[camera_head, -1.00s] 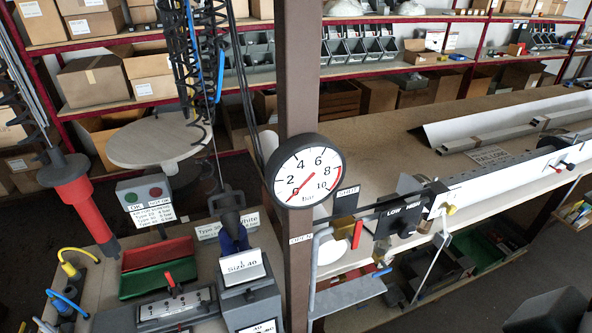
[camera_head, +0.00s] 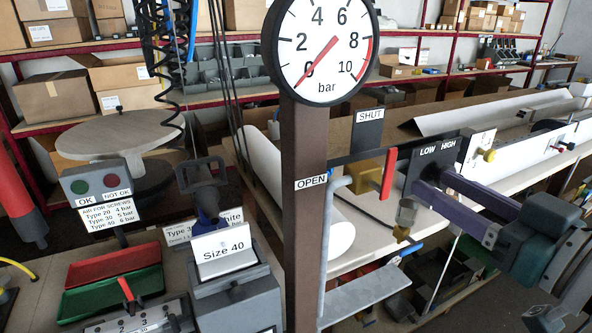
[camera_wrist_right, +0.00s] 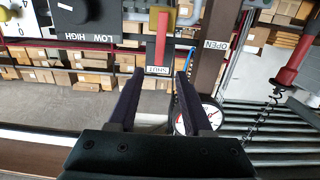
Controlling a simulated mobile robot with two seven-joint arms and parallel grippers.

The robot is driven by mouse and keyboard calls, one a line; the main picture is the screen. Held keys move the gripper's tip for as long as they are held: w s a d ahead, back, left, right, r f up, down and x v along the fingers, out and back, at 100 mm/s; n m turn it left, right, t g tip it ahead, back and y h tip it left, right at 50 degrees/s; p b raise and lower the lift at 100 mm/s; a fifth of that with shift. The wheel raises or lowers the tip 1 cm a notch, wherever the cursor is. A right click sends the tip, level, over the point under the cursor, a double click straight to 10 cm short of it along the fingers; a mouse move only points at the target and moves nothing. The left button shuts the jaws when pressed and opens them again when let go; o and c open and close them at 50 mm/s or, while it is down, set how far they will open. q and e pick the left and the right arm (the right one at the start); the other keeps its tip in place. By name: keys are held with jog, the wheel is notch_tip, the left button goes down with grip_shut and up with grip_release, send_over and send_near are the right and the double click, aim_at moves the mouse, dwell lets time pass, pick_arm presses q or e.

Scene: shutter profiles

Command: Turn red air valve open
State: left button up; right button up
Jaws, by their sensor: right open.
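The red valve handle (camera_head: 389,173) stands upright beside its yellow valve body (camera_head: 367,177). The SHUT sign (camera_head: 369,116) is above it and the OPEN sign (camera_head: 311,182) to its left on the brown post. My right gripper (camera_head: 420,178) is open and empty, to the right of the handle, its purple fingers pointing toward it. In the right wrist view the handle (camera_wrist_right: 161,38) lies ahead of the gap between the fingertips (camera_wrist_right: 160,78), apart from both. My left gripper is not in view.
A round gauge (camera_head: 322,48) on the brown post (camera_head: 304,220) reads about 0 bar. The black LOW/HIGH regulator (camera_head: 436,150) is close to my right fingers. A grey pipe (camera_head: 328,235) and small shelf (camera_head: 368,298) are below the valve.

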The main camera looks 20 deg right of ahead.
aim_at(394, 155)
pick_arm(q)
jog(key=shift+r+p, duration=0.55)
jog(key=shift+p, duration=0.25)
pick_arm(e)
jog(key=w, duration=1)
jog(key=shift+a+r, duration=0.1)
jog(key=shift+a, duration=0.2)
grip_shut()
dwell(0.3)
